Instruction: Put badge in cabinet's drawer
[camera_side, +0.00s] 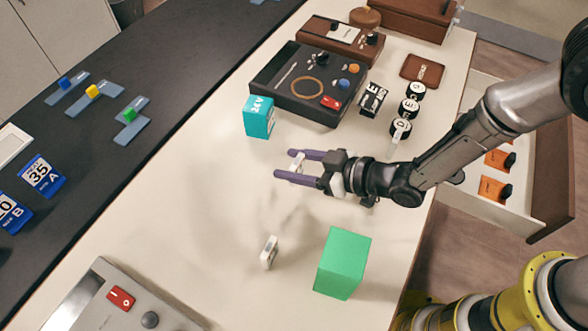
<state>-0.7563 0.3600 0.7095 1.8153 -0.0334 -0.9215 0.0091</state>
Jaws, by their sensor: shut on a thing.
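My gripper (284,164) has purple fingers pointing left above the pale tabletop. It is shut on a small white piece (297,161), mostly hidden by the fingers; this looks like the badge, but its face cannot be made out. The cabinet's drawer (543,195) stands open at the right, beyond the table edge and behind my arm. Orange and black items (497,188) lie inside it. My gripper is well to the left of the drawer.
A teal box (259,118) and a dark control panel (308,84) stand behind my gripper. Black lettered knobs (401,128) stand near the right edge. A green block (342,264) and a small white upright object (269,252) stand in front. The left-middle tabletop is clear.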

